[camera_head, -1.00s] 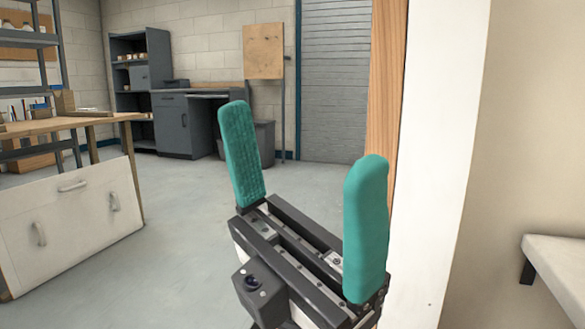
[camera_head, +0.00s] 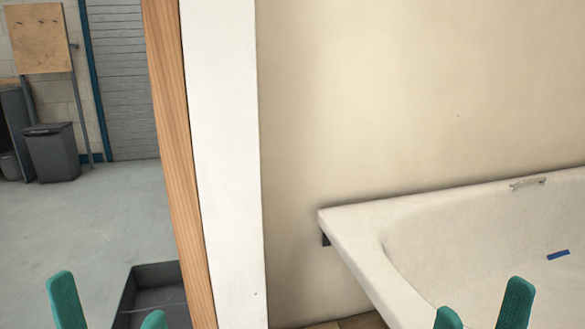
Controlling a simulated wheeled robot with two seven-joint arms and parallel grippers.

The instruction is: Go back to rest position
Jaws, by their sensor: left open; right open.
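My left gripper (camera_head: 109,308) shows at the bottom left edge, only the tips of its two teal fingers in view. The fingers stand wide apart with nothing between them. My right gripper (camera_head: 482,311) shows at the bottom right, in front of the bathtub, also only by its two teal fingertips. They are apart and empty. The bodies of both grippers and both arms are below the picture.
A white bathtub (camera_head: 350,228) with a blue strip (camera_head: 558,254) inside fills the lower right. A wall end with a wooden stud (camera_head: 172,150) stands left of centre. A dark open tray (camera_head: 155,275) is beside its foot. A grey bin (camera_head: 52,152) stands far left; floor before it is clear.

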